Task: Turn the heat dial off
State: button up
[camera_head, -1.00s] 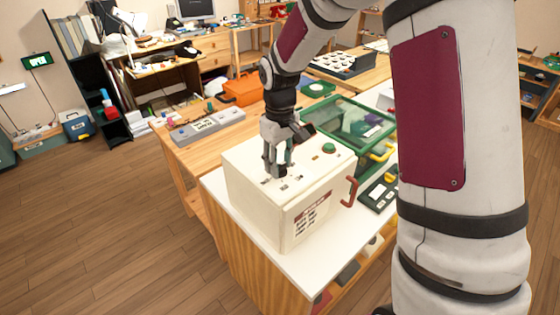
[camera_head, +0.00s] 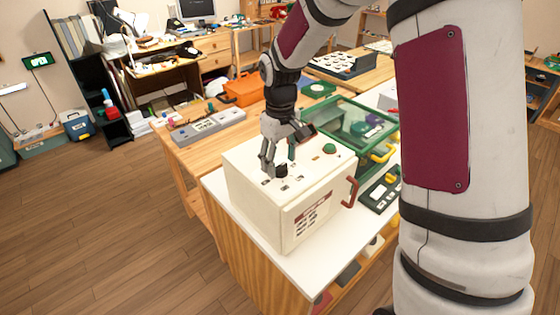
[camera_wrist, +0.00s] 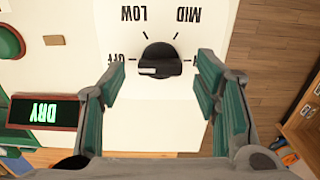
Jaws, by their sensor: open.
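The heat dial (camera_wrist: 160,58) is a black knob on top of a cream box (camera_head: 262,205). In the wrist view upside-down labels OFF, LOW and MID stand around it, with OFF at its left. I cannot tell which mark the knob points to. My gripper (camera_wrist: 163,80) is open, with one finger on each side of the dial and visible gaps to it. In the head view my gripper (camera_head: 274,166) is tilted just over the box top, beside the black dial (camera_head: 281,171).
A green-framed clear case (camera_head: 355,122) stands behind to the right. Wooden floor is open at left.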

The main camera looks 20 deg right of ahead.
aim_at(280, 166)
notch_tip(280, 166, up, 11)
dwell(0.4)
jog(key=shift+r, duration=0.1)
jog(key=s+r+m+t, duration=0.2)
jog(key=s+r+t, duration=0.1)
jog(key=s+r, duration=0.8)
jog(key=s+f+m+t, duration=0.2)
jog(key=s, duration=1.1)
jog(key=shift+s+f+m+t+b, duration=0.25)
jog(key=shift+s+m+t+b, duration=0.05)
jog(key=shift+s, duration=0.05)
